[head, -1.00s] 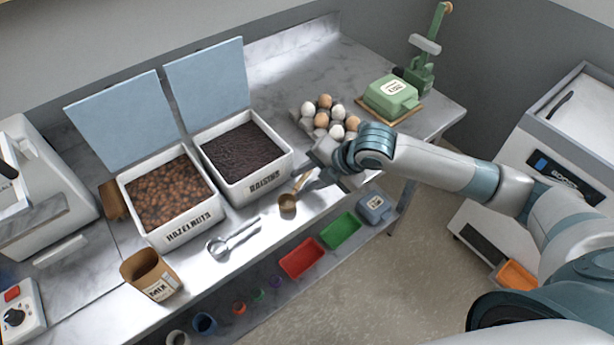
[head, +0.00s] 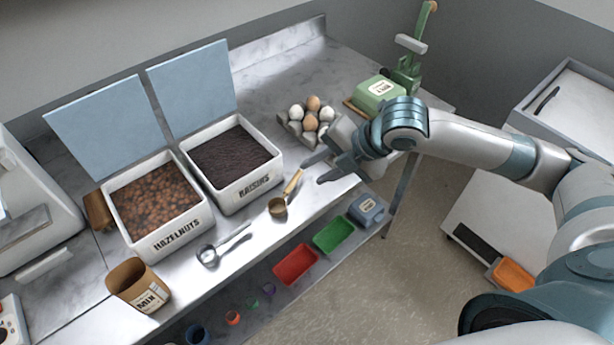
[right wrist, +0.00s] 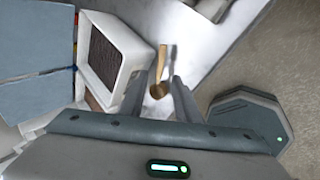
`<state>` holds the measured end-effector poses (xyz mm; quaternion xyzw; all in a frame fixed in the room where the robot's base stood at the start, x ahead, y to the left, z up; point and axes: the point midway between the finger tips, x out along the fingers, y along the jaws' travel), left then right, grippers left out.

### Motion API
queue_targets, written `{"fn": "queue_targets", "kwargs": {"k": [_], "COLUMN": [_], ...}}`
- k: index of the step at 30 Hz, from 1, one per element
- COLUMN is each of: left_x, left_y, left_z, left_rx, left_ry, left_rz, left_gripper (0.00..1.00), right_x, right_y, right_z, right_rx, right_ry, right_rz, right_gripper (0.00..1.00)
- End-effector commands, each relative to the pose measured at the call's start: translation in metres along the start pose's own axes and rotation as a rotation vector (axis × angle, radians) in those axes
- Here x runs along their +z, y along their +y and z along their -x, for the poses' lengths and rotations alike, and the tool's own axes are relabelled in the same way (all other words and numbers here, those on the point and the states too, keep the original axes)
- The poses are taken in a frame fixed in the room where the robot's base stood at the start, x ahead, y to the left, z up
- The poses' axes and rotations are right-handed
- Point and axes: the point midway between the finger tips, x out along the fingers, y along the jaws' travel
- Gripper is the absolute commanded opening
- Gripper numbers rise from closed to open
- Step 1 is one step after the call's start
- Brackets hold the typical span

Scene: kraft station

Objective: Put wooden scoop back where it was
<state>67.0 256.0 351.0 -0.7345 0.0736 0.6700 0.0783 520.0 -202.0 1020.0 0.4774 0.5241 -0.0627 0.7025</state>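The wooden scoop (head: 285,198) lies on the marble counter in front of the raisins bin, its bowl toward the front edge and its handle pointing up and right. My right gripper (head: 319,170) is open and empty, a little to the right of the scoop's handle and apart from it. In the right wrist view the scoop (right wrist: 158,82) shows beyond the open fingers (right wrist: 166,95), with nothing held between them. My left gripper is not in view.
A metal scoop (head: 222,247) lies left of the wooden one. The raisins bin (head: 250,187) and hazelnuts bin (head: 178,237) stand open behind. An egg tray (head: 292,128) is close behind my right gripper. A mix bag (head: 140,287) stands at the front left.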

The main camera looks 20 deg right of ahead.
Motion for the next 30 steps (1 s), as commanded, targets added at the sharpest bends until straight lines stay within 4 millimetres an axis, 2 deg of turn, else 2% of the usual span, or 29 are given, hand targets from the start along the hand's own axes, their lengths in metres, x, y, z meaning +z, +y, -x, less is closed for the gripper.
{"fn": "queue_targets", "kwargs": {"k": [3,9,30], "left_x": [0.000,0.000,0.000], "left_y": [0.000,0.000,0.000], "left_z": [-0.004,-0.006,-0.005], "left_rx": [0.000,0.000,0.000], "left_ry": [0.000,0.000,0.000], "left_rz": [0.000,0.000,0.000], "left_gripper": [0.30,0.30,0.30], "right_x": [0.001,0.000,0.000], "right_y": [0.000,0.000,0.000], "right_z": [0.016,0.029,0.030], "right_rx": [0.002,0.000,0.000], "right_ry": [-0.002,0.000,0.000], "right_rz": [0.001,0.000,0.000], "right_gripper": [0.30,0.30,0.30]}}
